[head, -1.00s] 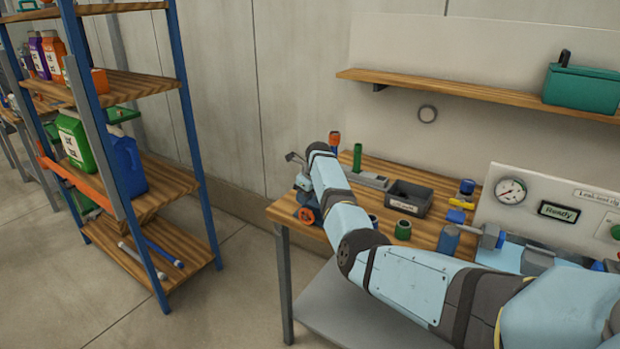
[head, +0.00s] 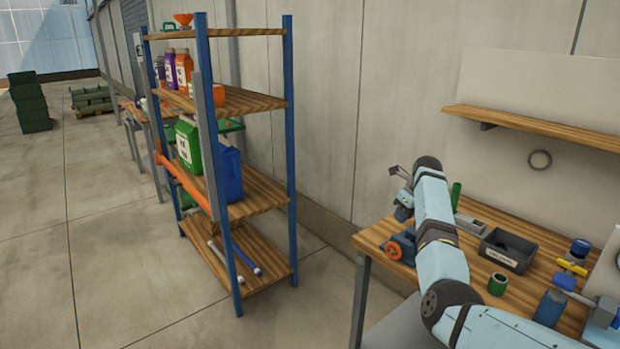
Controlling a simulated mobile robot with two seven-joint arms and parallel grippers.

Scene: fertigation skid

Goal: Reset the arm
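My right arm reaches in from the lower right, over the wooden workbench (head: 385,236). Its light blue and dark links bend upward, and the wrist is at the bench's left end. My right gripper (head: 400,178) is small and partly hidden behind the wrist, above the bench top. I cannot tell whether its fingers are apart or closed, and I see no object clearly held in it. My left gripper is not in view.
A grey bin (head: 507,251), a green ring (head: 498,284) and an orange-wheeled device (head: 398,248) are on the bench near my arm. A wall shelf (head: 540,127) is above. A blue-posted rack (head: 289,130) with jugs stands left. Open floor lies between rack and bench.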

